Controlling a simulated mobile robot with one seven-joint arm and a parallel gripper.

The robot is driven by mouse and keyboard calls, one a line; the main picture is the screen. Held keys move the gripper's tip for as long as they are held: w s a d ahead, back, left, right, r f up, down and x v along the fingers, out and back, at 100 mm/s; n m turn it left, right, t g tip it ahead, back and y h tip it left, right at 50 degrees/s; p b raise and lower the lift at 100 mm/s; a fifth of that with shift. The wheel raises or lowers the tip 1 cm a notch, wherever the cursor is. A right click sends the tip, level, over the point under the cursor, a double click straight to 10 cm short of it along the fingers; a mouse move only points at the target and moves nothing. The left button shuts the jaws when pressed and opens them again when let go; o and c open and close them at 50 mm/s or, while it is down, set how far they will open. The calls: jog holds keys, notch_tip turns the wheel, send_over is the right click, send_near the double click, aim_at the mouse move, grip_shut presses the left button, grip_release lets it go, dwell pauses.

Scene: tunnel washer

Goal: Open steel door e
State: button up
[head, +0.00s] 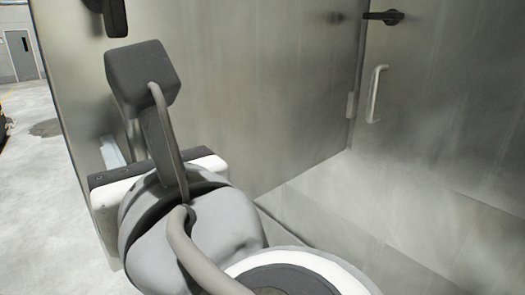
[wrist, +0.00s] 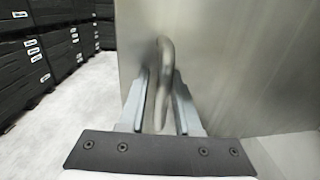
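A large steel door (head: 250,80) stands swung out at an angle to the steel front on the right; no label on it is readable. It also shows in the wrist view (wrist: 240,60), with its free edge at left and open floor beyond. Its curved bar handle (wrist: 163,60) lies between the fingers of my gripper (wrist: 162,85), which look closed on it. In the head view my gripper is mostly hidden by my wrist, near the door's free edge. A black latch (head: 115,18) sits above on the same door.
A neighbouring steel panel (head: 450,110) at right carries a bar handle (head: 376,95) and a black latch (head: 384,17). A hinge (head: 351,104) sits at the corner. Dark stacked crates (wrist: 60,50) stand at left in the wrist view. The floor (head: 50,200) at left is clear.

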jog(key=p+v, duration=0.4)
jog(key=v, duration=1.1)
jog(key=w+d+f+m+g+h+p, duration=0.1)
jog(key=w+d+f+m+h, duration=0.4)
jog(key=m, duration=0.5)
jog(key=w+d+f+m+g+h+p, duration=0.15)
jog(key=w+m+h, duration=0.35)
jog(key=m, duration=0.5)
jog(key=w+d+f+m+g+p, duration=0.1)
jog(key=d+m, duration=0.3)
jog(key=m, duration=0.4)
jog(key=w+d+f+m+g+h+p, duration=0.1)
jog(key=d+f+m+g, duration=0.2)
jog(key=m, duration=0.5)
jog(key=w+d+f+m+g, duration=0.1)
jog(key=d+f+m+g, duration=0.1)
jog(key=m, duration=0.5)
jog(key=d+f, duration=0.1)
jog(key=d, duration=0.1)
jog(key=shift+w+d+f+m+p, duration=0.15)
jog(key=shift+w+d+m+p, duration=0.1)
jog(key=shift+d+m+p, duration=0.15)
